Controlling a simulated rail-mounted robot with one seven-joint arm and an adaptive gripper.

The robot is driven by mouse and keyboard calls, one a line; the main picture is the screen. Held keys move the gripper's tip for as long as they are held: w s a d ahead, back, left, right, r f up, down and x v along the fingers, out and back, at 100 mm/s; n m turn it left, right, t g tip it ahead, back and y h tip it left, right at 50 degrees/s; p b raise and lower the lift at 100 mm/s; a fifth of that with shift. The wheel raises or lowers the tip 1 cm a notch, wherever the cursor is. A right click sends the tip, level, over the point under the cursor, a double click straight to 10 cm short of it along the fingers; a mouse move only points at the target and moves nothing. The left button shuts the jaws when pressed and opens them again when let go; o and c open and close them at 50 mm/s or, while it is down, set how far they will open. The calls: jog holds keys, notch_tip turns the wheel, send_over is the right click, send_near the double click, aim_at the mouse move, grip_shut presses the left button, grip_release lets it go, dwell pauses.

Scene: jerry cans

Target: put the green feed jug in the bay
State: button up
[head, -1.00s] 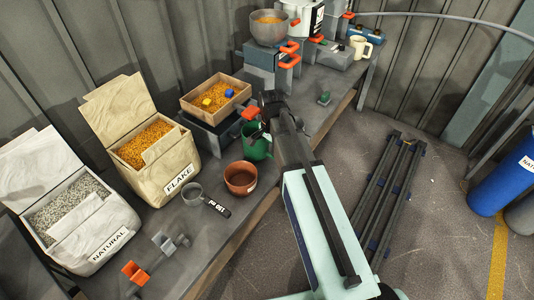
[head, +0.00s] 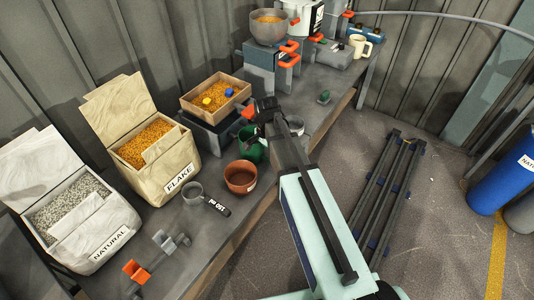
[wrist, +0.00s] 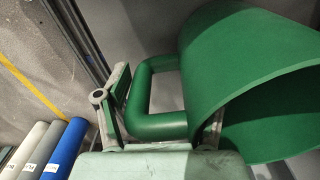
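The green feed jug (head: 248,152) stands on the grey bench beside the brown bowl, partly hidden by my arm. In the wrist view, the jug (wrist: 235,60) fills the upper right and its open mouth faces lower right. Its handle (wrist: 158,126) reaches left from the body. My gripper (wrist: 165,120) has its fingers apart, one left of the handle and one near the jug wall, with the handle between them. I cannot see a firm grip. In the head view, my gripper (head: 262,118) is at the jug, its fingertips unclear. I cannot tell which place is the bay.
Grey holders with orange ends stand at the back (head: 283,72) and front left (head: 135,270). A brown bowl (head: 241,178) and a scoop (head: 193,193) lie near the jug. A wooden feed box (head: 215,97) and open sacks (head: 150,165) line the wall. A grey cup (head: 295,124) shows behind my arm.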

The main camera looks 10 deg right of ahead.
jog(key=shift+o, duration=1.1)
notch_tip(320, 180, up, 12)
jog(key=shift+w+f, duration=0.1)
jog(key=shift+f, duration=0.15)
jog(key=shift+r, duration=0.35)
jog(key=c, duration=0.8)
jog(key=shift+c, duration=0.2)
